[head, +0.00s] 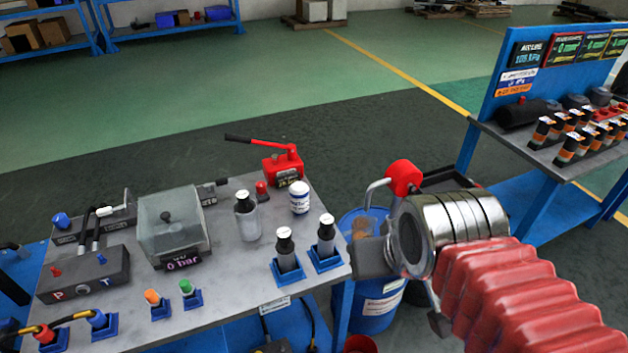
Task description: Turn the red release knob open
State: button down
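A red hand pump (284,168) with a long black-tipped lever stands at the back right corner of the grey bench. A small red knob (262,187) sits just left of its body, apart from my gripper; which way it is turned is too small to tell. My gripper (368,257) is at the bench's right edge, right of and nearer than the pump. Its grey end shows beside the silver rings of my arm, but its fingers cannot be made out. Nothing is visibly held.
A clear-covered gauge box (172,222) reads 0 bar. A blue drum (378,308) stands beside the bench. Another bench (528,148) is right.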

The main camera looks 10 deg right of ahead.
aim_at(261, 188)
jog(key=z, duration=0.9)
jog(key=k, duration=1)
jog(key=u, duration=0.8)
jog(key=i, duration=1)
jog(key=u, duration=0.05)
